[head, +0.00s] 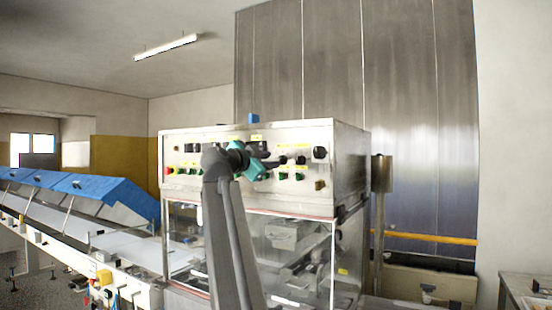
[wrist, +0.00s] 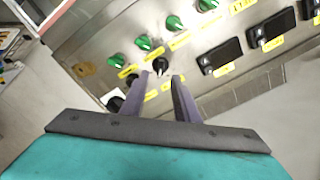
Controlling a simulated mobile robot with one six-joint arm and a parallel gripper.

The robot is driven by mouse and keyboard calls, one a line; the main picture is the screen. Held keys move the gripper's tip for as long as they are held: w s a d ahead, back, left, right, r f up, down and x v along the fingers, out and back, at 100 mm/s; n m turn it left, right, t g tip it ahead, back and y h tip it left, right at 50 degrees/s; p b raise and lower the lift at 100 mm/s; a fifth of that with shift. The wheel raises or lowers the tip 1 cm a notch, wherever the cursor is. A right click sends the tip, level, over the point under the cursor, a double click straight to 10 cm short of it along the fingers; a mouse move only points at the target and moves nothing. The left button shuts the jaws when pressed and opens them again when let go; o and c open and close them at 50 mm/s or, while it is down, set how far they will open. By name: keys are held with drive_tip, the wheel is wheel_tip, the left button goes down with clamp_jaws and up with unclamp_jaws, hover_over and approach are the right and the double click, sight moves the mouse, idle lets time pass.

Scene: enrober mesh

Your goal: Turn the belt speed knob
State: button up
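The control panel (head: 190,150) is the pale upper front of the enrober, with rows of knobs, buttons and yellow labels. In the wrist view, a small black knob (wrist: 162,68) with a light mark sits just beyond and between the fingertips of my gripper (wrist: 162,77). The fingers are apart, with nothing visibly held; whether they touch the knob I cannot tell. Other black knobs (wrist: 115,103) sit to the left. The labels are too small to read, so which knob is belt speed is unclear. In the head view, my arm and teal gripper (head: 252,164) cover part of the panel.
Green knobs (wrist: 143,43) stand close by along the panel, with black rectangular displays (wrist: 220,56) to the right. A red button (head: 168,170) is at the panel's left. Clear guards (head: 290,255) are below. A conveyor with blue covers (head: 105,190) runs left.

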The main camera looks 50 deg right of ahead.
sight(281, 160)
drive_tip(key=shift+p+x, duration=0.65)
drive_tip(key=shift+x, duration=2.1)
drive_tip(key=shift+c, duration=0.3)
clamp_jaws()
drive_tip(key=shift+a, duration=0.1)
